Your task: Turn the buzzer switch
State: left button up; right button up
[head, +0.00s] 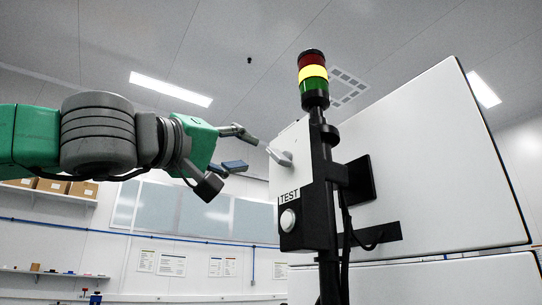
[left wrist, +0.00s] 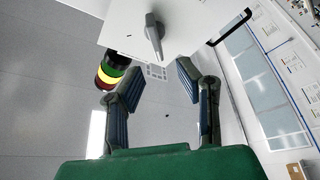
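The buzzer switch is a grey lever knob (head: 279,156) on the white face of a control box (head: 290,178). It also shows in the left wrist view (left wrist: 154,36), at the top, ahead of the fingertips. My left gripper (head: 245,150) is just left of the knob, with its fingers spread apart and nothing between them. In the left wrist view the two blue-padded fingers (left wrist: 157,85) are well apart, with a gap to the knob. The knob is not between the pads. My right gripper is in neither view.
Below the knob are a TEST label and a round white button (head: 288,220). A red, yellow and green signal tower (head: 313,78) stands above the box, its yellow section bright. A large white panel (head: 430,150) is behind at right. Left of the box is open air.

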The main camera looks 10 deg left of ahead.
aim_at(271, 156)
pick_arm(q)
jog(key=x, duration=0.3)
jog(key=d+p+x, duration=0.1)
jog(key=x, duration=0.3)
jog(key=shift+s, duration=0.15)
jog(key=shift+w+d+r, duration=0.1)
jog(key=shift+w, duration=0.35)
jog(key=shift+w+a, duration=0.1)
jog(key=shift+a, duration=0.25)
jog(key=shift+c, duration=0.8)
grip_shut()
jog(key=shift+d, duration=0.15)
